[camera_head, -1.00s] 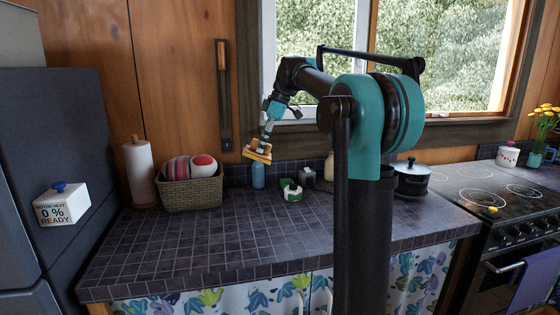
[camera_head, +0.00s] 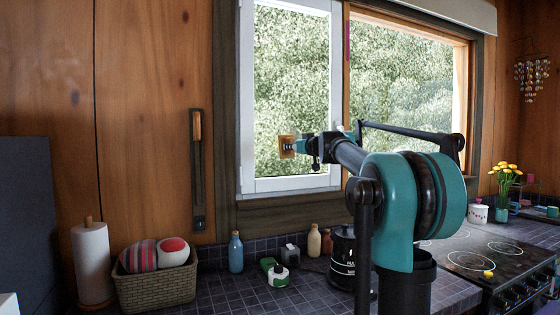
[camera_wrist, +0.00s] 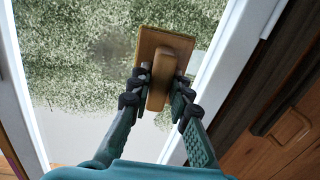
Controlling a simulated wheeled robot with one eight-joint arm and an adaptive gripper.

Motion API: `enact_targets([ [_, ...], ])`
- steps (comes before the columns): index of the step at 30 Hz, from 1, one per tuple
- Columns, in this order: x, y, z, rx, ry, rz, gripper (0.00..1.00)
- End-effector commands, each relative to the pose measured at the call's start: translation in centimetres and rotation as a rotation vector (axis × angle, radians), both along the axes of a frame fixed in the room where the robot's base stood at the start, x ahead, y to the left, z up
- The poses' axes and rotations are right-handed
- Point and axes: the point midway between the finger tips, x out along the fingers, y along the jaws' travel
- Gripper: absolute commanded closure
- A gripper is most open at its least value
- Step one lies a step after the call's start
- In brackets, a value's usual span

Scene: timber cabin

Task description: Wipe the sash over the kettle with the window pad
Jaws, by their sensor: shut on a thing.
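My gripper (camera_wrist: 158,85) is shut on the window pad (camera_wrist: 165,52), a tan block with a raised wooden grip. In the head view the pad (camera_head: 287,146) stands upright before the left sash (camera_head: 290,185), a white-framed pane with foliage behind it. The wrist view shows the pad over the glass, near the right white frame bar (camera_wrist: 222,70). I cannot tell whether the pad touches the glass. A black lidded vessel (camera_head: 342,258) with pale lettering stands on the counter below, partly hidden by my arm; I cannot tell whether it is the kettle.
The tiled counter (camera_head: 232,292) holds a wicker basket (camera_head: 157,290), a paper roll (camera_head: 91,262), a blue bottle (camera_head: 236,253), a green-and-white item (camera_head: 276,273) and several small items. A stove (camera_head: 475,260) is at the right. A dark wall bar (camera_head: 198,170) hangs left of the window.

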Motion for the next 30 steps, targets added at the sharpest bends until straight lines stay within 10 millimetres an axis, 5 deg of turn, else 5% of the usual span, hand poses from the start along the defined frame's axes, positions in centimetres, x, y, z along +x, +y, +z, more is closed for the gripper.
enact_targets([
  [8,1.0,-1.8,0.9,0.016,-0.046,-0.064,1.0],
  [30,6.3,0.0,0.9,0.015,-0.046,-0.063,1.0],
])
